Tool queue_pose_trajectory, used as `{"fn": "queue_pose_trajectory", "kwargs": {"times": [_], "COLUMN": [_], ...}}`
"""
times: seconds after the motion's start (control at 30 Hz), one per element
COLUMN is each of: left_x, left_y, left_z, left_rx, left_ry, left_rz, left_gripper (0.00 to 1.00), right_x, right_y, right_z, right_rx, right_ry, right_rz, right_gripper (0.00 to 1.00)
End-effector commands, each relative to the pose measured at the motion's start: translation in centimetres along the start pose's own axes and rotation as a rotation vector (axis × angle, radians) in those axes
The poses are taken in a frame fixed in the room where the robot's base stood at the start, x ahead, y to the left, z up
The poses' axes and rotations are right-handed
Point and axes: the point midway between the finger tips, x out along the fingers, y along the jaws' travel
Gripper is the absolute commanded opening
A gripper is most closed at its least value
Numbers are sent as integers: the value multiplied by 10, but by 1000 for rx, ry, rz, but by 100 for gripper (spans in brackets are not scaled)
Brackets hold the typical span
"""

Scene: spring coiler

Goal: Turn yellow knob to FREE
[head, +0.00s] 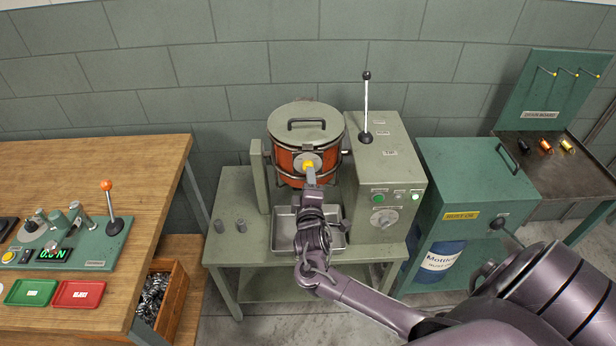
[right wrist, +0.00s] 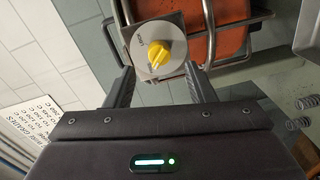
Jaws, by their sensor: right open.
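The yellow knob (head: 308,166) sits on a round pale dial plate (head: 317,160) on the front of an orange pot with a grey lid (head: 305,125). In the right wrist view the knob (right wrist: 158,54) is on its grey dial, with small lettering at the rim too small to read surely. My right gripper (head: 311,178) is in front of the knob in the head view. In the right wrist view its fingers (right wrist: 159,84) are apart, one on each side and a little short of the knob, with nothing between them. My left gripper is not in view.
A metal tray (head: 340,240) lies below the pot. A green-grey control box (head: 385,175) with a lever stands right of the pot. A wooden table (head: 120,165) is further left.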

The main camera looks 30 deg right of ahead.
Motion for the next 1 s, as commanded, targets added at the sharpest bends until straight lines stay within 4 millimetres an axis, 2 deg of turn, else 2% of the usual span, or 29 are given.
{"fn": "queue_pose_trajectory", "kwargs": {"times": [0.1,0.27,0.83,0.93,1.0], "left_x": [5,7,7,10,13], "left_y": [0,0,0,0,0], "left_z": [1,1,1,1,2], "left_rx": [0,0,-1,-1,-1], "left_ry": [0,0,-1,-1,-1], "left_rz": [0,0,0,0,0], "left_gripper": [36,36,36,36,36], "right_x": [-19,-31,-32,-33,-36], "right_y": [-2,0,-2,-22,-53], "right_z": [0,0,0,4,11], "right_rx": [1,1,0,5,19], "right_ry": [2,0,0,3,7], "right_rz": [-1,0,-3,-38,-94], "right_gripper": [50,50,50,50,50]}}
